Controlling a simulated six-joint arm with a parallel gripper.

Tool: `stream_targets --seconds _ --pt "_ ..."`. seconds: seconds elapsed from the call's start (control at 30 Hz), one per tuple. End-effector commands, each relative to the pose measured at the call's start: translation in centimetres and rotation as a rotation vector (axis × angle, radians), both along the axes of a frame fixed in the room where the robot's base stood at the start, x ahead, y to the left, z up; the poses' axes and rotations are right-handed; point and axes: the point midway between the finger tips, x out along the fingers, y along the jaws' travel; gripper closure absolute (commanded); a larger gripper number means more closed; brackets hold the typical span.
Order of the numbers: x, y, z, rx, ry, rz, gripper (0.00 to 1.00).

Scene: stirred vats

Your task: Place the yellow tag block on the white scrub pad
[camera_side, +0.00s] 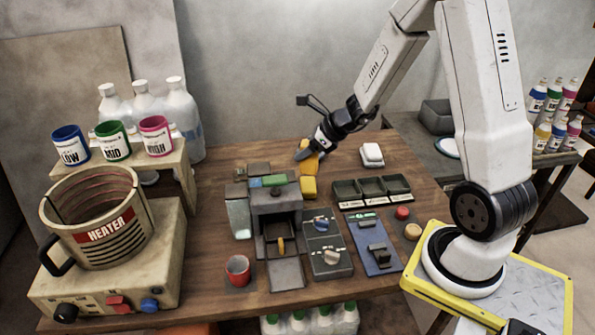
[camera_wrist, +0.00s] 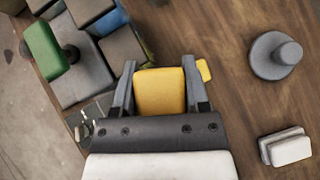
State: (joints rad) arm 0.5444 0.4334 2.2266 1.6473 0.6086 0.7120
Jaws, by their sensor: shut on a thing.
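My gripper (camera_side: 308,160) hangs low over the back middle of the table. In the wrist view its two grey fingers (camera_wrist: 159,72) are shut on the yellow tag block (camera_wrist: 160,94), one on each side. Yellow also shows at the fingers in the side view (camera_side: 314,161); another small yellow piece (camera_wrist: 204,70) shows beyond the right finger. The white scrub pad (camera_side: 371,155) lies on the table to the right of my gripper, apart from it, and in the wrist view (camera_wrist: 289,149) it is at lower right. Its top looks bare.
A yellow block-like thing (camera_side: 309,187) is just below my gripper. A grey round knobbed piece (camera_wrist: 274,57) stands at right in the wrist view. Dark trays (camera_side: 371,188) lie in front of the pad. A dark machine (camera_side: 276,210) stands left. Wood between gripper and pad is clear.

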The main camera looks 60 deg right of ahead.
Motion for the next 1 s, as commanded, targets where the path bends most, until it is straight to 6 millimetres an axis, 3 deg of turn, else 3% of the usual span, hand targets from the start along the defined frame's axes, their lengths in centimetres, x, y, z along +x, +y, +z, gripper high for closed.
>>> stream_targets --seconds 0.13,0.4,1.0 --pt "-1.8 0.4 0.9 -0.001 -0.001 0.000 1.00" --pt "-3.5 0.9 1.7 -0.001 0.000 -0.001 1.00" --pt "-3.9 1.0 1.8 -0.001 0.000 0.001 1.00"
